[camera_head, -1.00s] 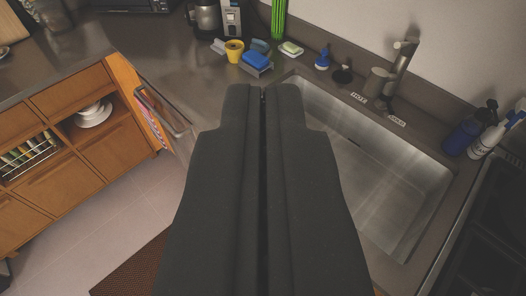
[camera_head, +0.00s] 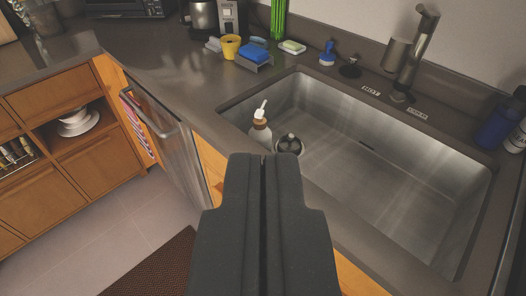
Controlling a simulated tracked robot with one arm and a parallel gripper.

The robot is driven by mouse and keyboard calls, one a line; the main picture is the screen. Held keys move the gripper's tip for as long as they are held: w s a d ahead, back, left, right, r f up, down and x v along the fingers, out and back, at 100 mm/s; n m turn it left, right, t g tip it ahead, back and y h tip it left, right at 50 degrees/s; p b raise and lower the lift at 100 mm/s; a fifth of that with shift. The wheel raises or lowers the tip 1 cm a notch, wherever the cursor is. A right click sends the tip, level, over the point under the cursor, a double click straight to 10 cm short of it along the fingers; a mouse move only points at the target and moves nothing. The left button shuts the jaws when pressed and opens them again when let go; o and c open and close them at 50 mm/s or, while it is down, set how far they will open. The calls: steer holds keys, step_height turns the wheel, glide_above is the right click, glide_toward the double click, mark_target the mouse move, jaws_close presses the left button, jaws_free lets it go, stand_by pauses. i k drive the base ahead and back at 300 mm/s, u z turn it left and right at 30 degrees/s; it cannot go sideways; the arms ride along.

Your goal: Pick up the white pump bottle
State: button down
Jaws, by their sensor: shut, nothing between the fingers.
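A white pump bottle (camera_head: 260,134) with a white pump head and a brownish collar stands near the front left of the sink. Its lower part is hidden behind my gripper (camera_head: 263,158). My gripper is shut and empty. Its tips point forward and appear just below the bottle in the picture. I cannot tell whether they touch it.
A yellow cup (camera_head: 230,46) and blue sponge (camera_head: 254,51) sit at the back. Counter (camera_head: 165,70) is clear at left.

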mark_target(264, 137)
steer(key=u, duration=0.6)
steer(key=k, duration=0.8)
steer(key=u, duration=0.95)
steer(key=k, duration=0.55)
steer(key=u, duration=0.3)
steer(key=i, duration=1.05)
steer(key=z, duration=0.5)
steer(key=i, duration=1.25)
steer(key=z, duration=1.4)
steer(key=i, duration=1.15)
steer(key=z, duration=0.75)
steer(key=k, duration=0.55)
